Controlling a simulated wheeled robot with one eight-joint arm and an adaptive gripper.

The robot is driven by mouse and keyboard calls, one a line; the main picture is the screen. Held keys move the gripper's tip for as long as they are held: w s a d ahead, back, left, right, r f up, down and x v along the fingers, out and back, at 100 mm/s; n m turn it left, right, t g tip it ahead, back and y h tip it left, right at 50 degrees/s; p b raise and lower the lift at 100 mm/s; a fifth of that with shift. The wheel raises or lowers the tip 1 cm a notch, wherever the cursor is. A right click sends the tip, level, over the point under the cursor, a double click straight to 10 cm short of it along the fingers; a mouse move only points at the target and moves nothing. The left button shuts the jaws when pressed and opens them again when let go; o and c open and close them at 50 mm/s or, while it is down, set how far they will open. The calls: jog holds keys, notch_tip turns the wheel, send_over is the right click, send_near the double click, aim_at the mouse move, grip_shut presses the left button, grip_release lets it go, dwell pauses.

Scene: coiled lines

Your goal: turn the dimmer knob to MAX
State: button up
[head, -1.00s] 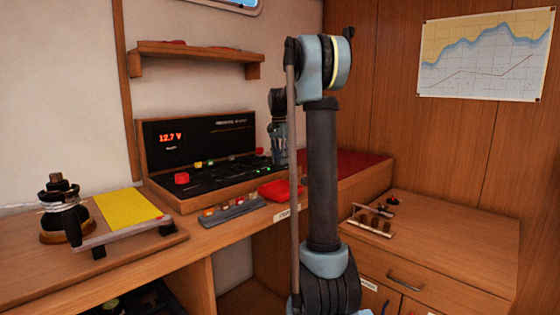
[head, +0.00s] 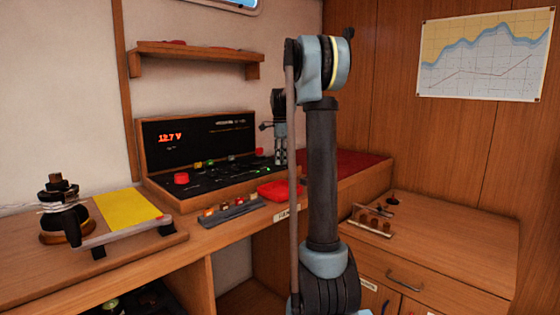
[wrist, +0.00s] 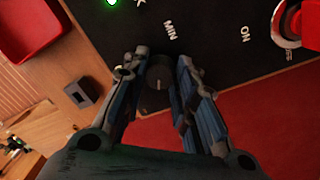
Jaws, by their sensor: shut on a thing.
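The dimmer knob (wrist: 159,74) is a small dark round knob on the black panel (wrist: 218,40), and a small pale mark shows on it. The word MIN is printed on the panel beside it; I see no MAX label. My gripper (wrist: 160,72) has one finger on each side of the knob and is shut on it. In the head view my gripper (head: 281,162) points down at the right end of the panel (head: 215,170). The knob is too small and covered to make out there.
A red switch (wrist: 290,20) marked ON sits close by on the panel. A red tray (wrist: 30,28) lies on the wood beside it; it also shows in the head view (head: 277,190). A red knob (head: 181,178) is at the panel's left. A shelf (head: 195,58) hangs above.

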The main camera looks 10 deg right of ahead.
jog(key=shift+w+m, duration=0.1)
jog(key=shift+m, duration=0.2)
dwell(0.4)
jog(key=o, duration=1.1)
jog(key=r, duration=1.2)
jog(key=shift+w, duration=0.35)
